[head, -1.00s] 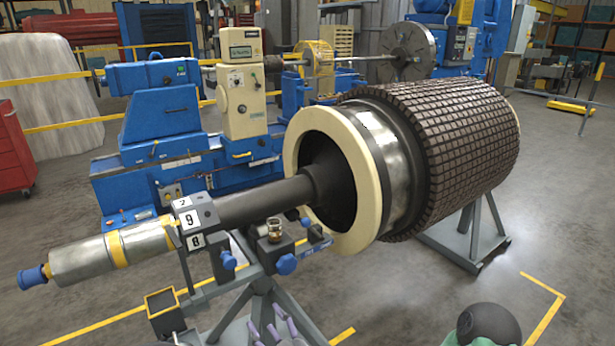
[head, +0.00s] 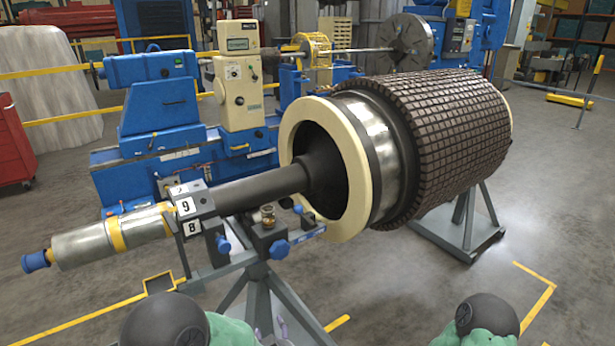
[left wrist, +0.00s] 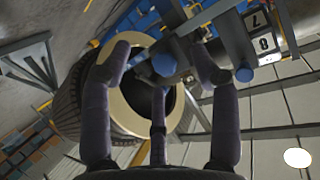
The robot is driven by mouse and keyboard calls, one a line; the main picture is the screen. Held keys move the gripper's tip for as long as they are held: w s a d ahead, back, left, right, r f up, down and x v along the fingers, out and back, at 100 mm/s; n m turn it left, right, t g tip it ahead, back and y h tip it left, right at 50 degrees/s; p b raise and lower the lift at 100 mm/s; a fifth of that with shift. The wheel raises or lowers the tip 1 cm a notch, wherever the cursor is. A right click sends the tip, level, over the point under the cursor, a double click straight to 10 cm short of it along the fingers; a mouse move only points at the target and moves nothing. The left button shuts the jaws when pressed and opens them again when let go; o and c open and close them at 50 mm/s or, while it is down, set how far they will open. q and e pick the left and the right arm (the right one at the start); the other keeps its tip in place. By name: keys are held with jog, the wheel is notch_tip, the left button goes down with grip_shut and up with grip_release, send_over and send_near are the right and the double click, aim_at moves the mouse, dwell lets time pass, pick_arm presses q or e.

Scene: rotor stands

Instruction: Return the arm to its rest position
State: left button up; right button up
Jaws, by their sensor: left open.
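My left arm shows as a dark rounded joint with green at the bottom edge of the head view. My left gripper shows clearly in the left wrist view (left wrist: 160,68), with its dark fingers spread open and nothing between them. Beyond the fingers are the rotor's cream ring (left wrist: 135,95) and the blue knobs (left wrist: 164,64) of the stand, apart from the fingers as far as I can tell. In the head view the large rotor (head: 450,140) lies with its shaft (head: 255,188) on the grey stand (head: 265,300). My right gripper is out of view; only a dark joint of my right arm shows.
A brass fitting (head: 268,214) sits on the stand's block. A blue machine (head: 160,110) stands behind, and a red cabinet (head: 14,140) is at far left. Floor is open at the right.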

pick_arm(q)
notch_tip(320, 180, down, 10)
jog(key=s+a+g+h, duration=0.1)
jog(key=s+g+h, duration=0.1)
jog(key=g+h, duration=0.1)
jog(key=s+f+g+h, duration=0.2)
jog(key=s+f+g, duration=0.3)
jog(key=s, duration=0.5)
jog(key=s+f+g+h, duration=0.3)
jog(key=s+f+g, duration=0.1)
jog(key=s+f, duration=0.6)
jog(key=shift+s+n+g, duration=0.3)
jog(key=shift+s+g, duration=0.1)
jog(key=shift+s, duration=0.25)
